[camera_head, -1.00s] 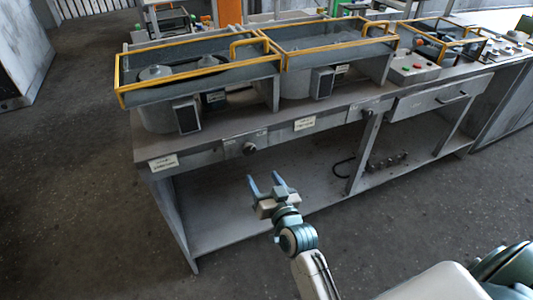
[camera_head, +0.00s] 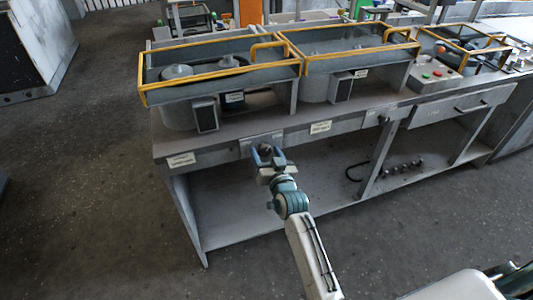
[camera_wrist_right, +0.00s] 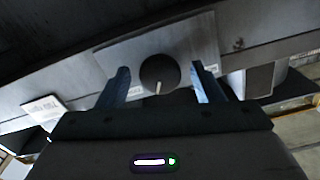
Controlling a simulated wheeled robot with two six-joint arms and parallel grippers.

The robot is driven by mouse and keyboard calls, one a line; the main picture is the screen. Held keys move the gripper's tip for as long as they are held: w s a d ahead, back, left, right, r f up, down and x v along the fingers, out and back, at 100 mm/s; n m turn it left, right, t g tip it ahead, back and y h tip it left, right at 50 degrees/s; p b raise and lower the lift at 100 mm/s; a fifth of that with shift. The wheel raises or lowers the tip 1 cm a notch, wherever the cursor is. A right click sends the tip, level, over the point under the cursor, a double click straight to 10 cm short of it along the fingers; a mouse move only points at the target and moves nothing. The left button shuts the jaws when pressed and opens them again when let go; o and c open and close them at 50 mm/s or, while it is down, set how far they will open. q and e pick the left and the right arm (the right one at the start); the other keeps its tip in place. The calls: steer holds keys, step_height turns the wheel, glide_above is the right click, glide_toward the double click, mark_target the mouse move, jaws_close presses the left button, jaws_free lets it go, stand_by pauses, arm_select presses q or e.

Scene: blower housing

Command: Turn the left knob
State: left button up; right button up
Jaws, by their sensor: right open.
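The left knob (camera_wrist_right: 160,72) is a dark round knob with a pale pointer mark that points down in the right wrist view. It sits on a metal plate on the bench's front edge. In the head view the knob (camera_head: 265,148) shows small and partly hidden behind my fingers. My right gripper (camera_head: 266,153) is open, with its blue fingers pointing at the bench front. In the wrist view the fingers of the right gripper (camera_wrist_right: 160,78) stand on either side of the knob, with a gap on both sides. My left gripper is not in view.
A labelled drawer (camera_head: 462,107) and a button box (camera_head: 432,78) are to the right. An open lower shelf (camera_head: 235,205) lies below. The floor in front is clear.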

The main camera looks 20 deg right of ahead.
steer(key=c, duration=1)
steer(key=shift+o, duration=0.2)
steer(key=shift+n, duration=0.8)
steer(key=shift+n+b, duration=0.35)
steer(key=shift+n, duration=0.25)
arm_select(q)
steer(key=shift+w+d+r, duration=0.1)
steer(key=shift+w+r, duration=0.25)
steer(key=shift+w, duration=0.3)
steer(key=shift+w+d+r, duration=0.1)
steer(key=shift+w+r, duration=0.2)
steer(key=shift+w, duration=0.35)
arm_select(e)
steer(key=shift+n, duration=1.3)
steer(key=o, duration=1)
steer(key=shift+c, duration=0.2)
